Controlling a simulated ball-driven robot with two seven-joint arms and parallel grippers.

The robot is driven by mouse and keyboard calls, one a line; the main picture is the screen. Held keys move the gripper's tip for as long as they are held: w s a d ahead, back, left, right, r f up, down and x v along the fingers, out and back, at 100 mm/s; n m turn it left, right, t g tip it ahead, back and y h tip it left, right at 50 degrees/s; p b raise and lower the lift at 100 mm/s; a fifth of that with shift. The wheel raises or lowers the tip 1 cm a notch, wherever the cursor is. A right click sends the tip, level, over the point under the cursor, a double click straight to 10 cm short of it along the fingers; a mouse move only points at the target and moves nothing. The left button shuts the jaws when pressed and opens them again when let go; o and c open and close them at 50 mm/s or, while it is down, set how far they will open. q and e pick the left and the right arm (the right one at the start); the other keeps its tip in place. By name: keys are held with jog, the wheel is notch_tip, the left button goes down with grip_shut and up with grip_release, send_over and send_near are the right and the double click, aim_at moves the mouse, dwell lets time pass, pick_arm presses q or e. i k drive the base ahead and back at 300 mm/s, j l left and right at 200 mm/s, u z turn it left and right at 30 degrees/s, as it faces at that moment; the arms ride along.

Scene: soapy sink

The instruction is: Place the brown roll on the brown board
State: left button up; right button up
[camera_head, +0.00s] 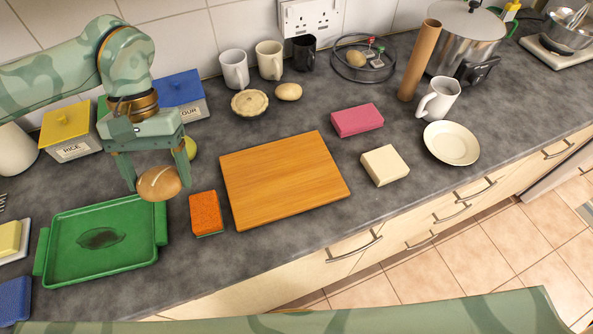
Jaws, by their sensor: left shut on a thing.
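The brown roll (159,184), a rounded bread roll with pale score marks, is held in my left gripper (158,180) at the left of the head view. The gripper's two fingers are shut on the roll's sides. The roll appears above the counter, near the back right part of the green tray. The brown board (284,181) lies flat on the counter, to the right of the roll, with a bare top. My right gripper is not in view.
An orange sponge (206,213) lies between the green tray (62,270) and the board. A pink block (357,120) and a cream block (385,166) lie right of the board. A pie (250,103) and a potato-like item (288,92) sit behind it.

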aim_at(261, 163)
jog(key=j+z, duration=0.2)
jog(key=z, duration=0.25)
jog(key=k+j+z, duration=0.1)
jog(key=z, duration=0.35)
jog(key=k+j+z, duration=0.15)
jog(key=z, duration=0.3)
jog(key=j, duration=0.1)
